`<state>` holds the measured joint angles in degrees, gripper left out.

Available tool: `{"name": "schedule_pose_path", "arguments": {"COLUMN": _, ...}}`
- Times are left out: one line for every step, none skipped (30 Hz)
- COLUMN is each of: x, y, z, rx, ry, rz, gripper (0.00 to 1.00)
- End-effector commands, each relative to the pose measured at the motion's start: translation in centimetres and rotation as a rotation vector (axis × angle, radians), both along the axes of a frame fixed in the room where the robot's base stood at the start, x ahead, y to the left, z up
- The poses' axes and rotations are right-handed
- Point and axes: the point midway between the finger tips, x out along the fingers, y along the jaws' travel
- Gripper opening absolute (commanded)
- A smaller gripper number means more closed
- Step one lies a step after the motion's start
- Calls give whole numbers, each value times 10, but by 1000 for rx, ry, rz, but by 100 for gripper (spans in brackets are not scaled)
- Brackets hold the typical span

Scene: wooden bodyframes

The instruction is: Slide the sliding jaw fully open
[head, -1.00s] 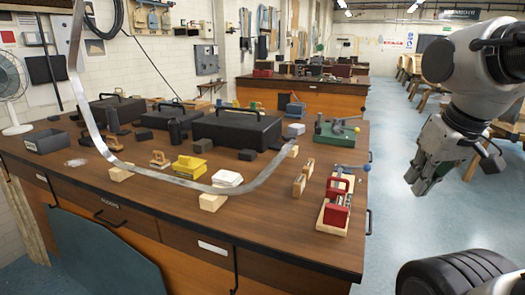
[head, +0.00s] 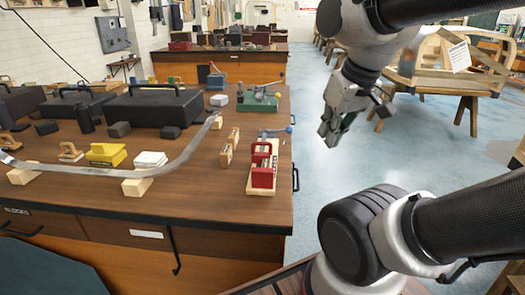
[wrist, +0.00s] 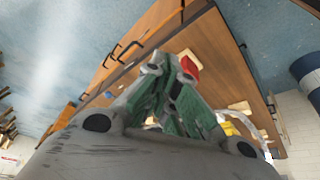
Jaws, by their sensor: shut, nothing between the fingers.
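A red vise (head: 263,170) on a pale wooden base stands near the right front corner of the wooden bench (head: 215,205). It has red jaw blocks, metal rods and a handle with a blue knob. Which block is the sliding jaw, and how far apart the blocks are, is too small to tell. A green vise-like tool (head: 258,101) stands farther back on the bench. My gripper (head: 330,138) is shut and empty, off the bench's right edge and apart from both tools. In the wrist view its green-padded fingers (wrist: 168,72) partly cover a red part (wrist: 189,67).
Wooden blocks (head: 229,147) stand left of the red vise. A curved metal strip (head: 180,163) crosses the bench, with a yellow box (head: 106,154) beside it. Black cases (head: 155,106) stand behind. Open blue floor lies right of the bench; a wooden frame (head: 460,65) stands beyond.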

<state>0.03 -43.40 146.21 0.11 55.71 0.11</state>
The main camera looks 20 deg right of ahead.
Motion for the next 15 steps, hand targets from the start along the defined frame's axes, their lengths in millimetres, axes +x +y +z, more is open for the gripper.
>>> {"name": "schedule_pose_path", "arguments": {"x": 0, "y": 0, "z": 0, "rx": 0, "ry": 0, "rz": 0, "gripper": 0}}
{"name": "schedule_pose_path", "arguments": {"x": 0, "y": 0, "z": 0, "rx": 0, "ry": 0, "rz": 0, "gripper": 0}}
{"name": "schedule_pose_path", "arguments": {"x": 0, "y": 0, "z": 0, "rx": 0, "ry": 0, "rz": 0, "gripper": 0}}
{"name": "schedule_pose_path", "arguments": {"x": 0, "y": 0, "z": 0, "rx": 0, "ry": 0, "rz": 0, "gripper": 0}}
{"name": "schedule_pose_path", "arguments": {"x": 0, "y": 0, "z": 0, "rx": 0, "ry": 0, "rz": 0, "gripper": 0}}
{"name": "schedule_pose_path", "arguments": {"x": 0, "y": 0, "z": 0, "rx": 0, "ry": 0, "rz": 0, "gripper": 0}}
{"name": "schedule_pose_path", "arguments": {"x": 0, "y": 0, "z": 0, "rx": 0, "ry": 0, "rz": 0, "gripper": 0}}
{"name": "schedule_pose_path", "arguments": {"x": 0, "y": 0, "z": 0, "rx": 0, "ry": 0, "rz": 0, "gripper": 0}}
{"name": "schedule_pose_path", "arguments": {"x": 0, "y": 0, "z": 0, "rx": 0, "ry": 0, "rz": 0, "gripper": 0}}
{"name": "schedule_pose_path", "arguments": {"x": 0, "y": 0, "z": 0, "rx": 0, "ry": 0, "rz": 0, "gripper": 0}}
{"name": "schedule_pose_path", "arguments": {"x": 0, "y": 0, "z": 0, "rx": 0, "ry": 0, "rz": 0, "gripper": 0}}
{"name": "schedule_pose_path", "arguments": {"x": 0, "y": 0, "z": 0, "rx": 0, "ry": 0, "rz": 0, "gripper": 0}}
{"name": "schedule_pose_path", "arguments": {"x": 0, "y": 0, "z": 0, "rx": 0, "ry": 0, "rz": 0, "gripper": 0}}
{"name": "schedule_pose_path", "arguments": {"x": 0, "y": 0, "z": 0, "rx": 0, "ry": 0, "rz": 0, "gripper": 0}}
{"name": "schedule_pose_path", "arguments": {"x": 0, "y": 0, "z": 0, "rx": 0, "ry": 0, "rz": 0, "gripper": 4}}
